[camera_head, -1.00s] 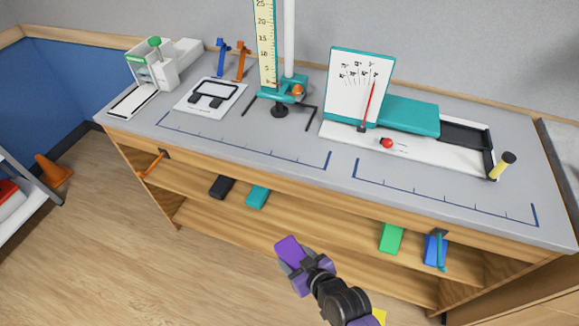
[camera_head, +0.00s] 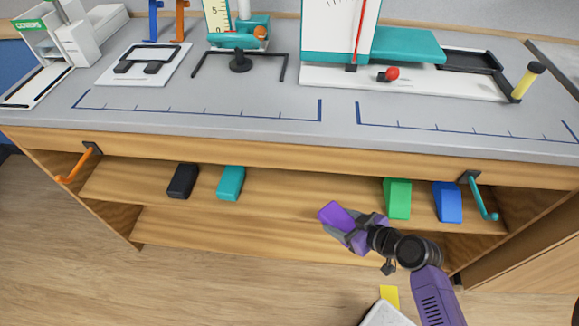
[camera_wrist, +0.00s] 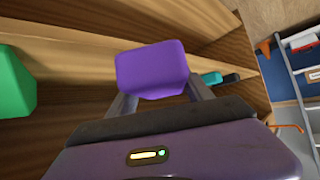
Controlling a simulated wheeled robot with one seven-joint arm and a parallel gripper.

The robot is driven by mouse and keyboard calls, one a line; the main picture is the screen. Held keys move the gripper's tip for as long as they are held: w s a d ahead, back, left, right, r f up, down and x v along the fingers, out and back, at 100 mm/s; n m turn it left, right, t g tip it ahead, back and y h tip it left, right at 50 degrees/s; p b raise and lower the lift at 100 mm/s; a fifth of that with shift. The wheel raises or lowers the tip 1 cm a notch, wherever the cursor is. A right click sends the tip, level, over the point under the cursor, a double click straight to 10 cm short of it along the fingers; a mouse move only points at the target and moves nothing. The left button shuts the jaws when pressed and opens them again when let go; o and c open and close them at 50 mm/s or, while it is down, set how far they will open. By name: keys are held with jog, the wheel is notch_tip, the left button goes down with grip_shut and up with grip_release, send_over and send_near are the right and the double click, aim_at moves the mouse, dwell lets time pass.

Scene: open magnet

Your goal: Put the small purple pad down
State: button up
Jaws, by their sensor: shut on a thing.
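The small purple pad (camera_head: 336,214) is a rounded block held at the tip of my gripper (camera_head: 346,225). In the wrist view the purple pad (camera_wrist: 152,69) sits between the two fingers of my gripper (camera_wrist: 160,98), which is shut on it. The pad is in front of the wooden shelf (camera_head: 280,192) under the bench, left of the green block (camera_head: 397,198). Whether it is over the shelf or short of its front edge I cannot tell. The pad's underside is hidden.
On the shelf are a blue block (camera_head: 447,203), a teal block (camera_head: 230,183) and a black block (camera_head: 182,181). An orange hook (camera_head: 77,165) and a teal hook (camera_head: 480,198) hang at the bench front. The shelf between the teal and green blocks is clear.

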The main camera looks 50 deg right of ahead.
jog(key=shift+s+d+f, duration=0.15)
jog(key=shift+d+f, duration=0.05)
jog(key=shift+w+d, duration=0.1)
jog(key=shift+w, duration=0.15)
jog(key=w, duration=0.5)
jog(key=w+d, duration=0.1)
jog(key=w, duration=0.5)
jog(key=w+d, duration=0.1)
jog(key=w, duration=0.4)
jog(key=shift+w+d, duration=0.1)
jog(key=shift+w, duration=0.4)
jog(key=shift+f+b, duration=0.55)
jog(key=shift+f, duration=1.15)
jog(key=shift+f, duration=0.2)
jog(key=o, duration=1.5)
jog(key=shift+r, duration=0.1)
